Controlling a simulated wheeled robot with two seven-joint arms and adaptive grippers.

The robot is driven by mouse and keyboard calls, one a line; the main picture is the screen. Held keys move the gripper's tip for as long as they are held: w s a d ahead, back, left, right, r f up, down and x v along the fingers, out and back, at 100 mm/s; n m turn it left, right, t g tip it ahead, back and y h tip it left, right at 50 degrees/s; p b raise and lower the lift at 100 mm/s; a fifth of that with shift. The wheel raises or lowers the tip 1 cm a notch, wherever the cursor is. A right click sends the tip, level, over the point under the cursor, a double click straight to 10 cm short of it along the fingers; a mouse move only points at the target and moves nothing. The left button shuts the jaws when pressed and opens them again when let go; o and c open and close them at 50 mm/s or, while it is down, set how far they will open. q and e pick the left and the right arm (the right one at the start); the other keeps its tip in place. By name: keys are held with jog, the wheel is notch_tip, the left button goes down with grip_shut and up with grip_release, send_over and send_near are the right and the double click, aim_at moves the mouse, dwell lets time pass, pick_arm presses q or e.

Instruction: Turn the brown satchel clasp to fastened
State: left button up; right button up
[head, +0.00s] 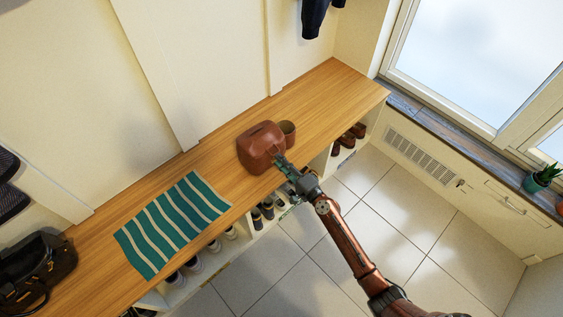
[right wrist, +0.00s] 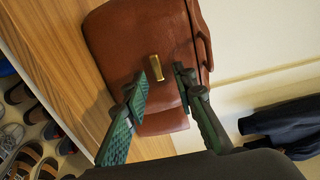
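The brown leather satchel (head: 262,147) stands on the wooden bench in the head view. It fills the upper middle of the right wrist view (right wrist: 120,45). Its small brass clasp (right wrist: 157,70) shows on the front face as a short bar, nearly upright in the right wrist view. My right gripper (head: 279,160) is at the satchel's front. In the right wrist view its two green fingers (right wrist: 163,82) are apart, with the clasp showing between and just beyond the tips. I cannot tell whether a finger touches it. My left gripper is out of view.
A green striped cloth (head: 172,224) and a black bag (head: 37,268) lie further left on the bench (head: 335,92). Shoes fill cubbies below. The tiled floor (head: 370,180) is open.

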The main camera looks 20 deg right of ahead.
jog(key=v, duration=1.2)
jog(key=shift+w, duration=0.1)
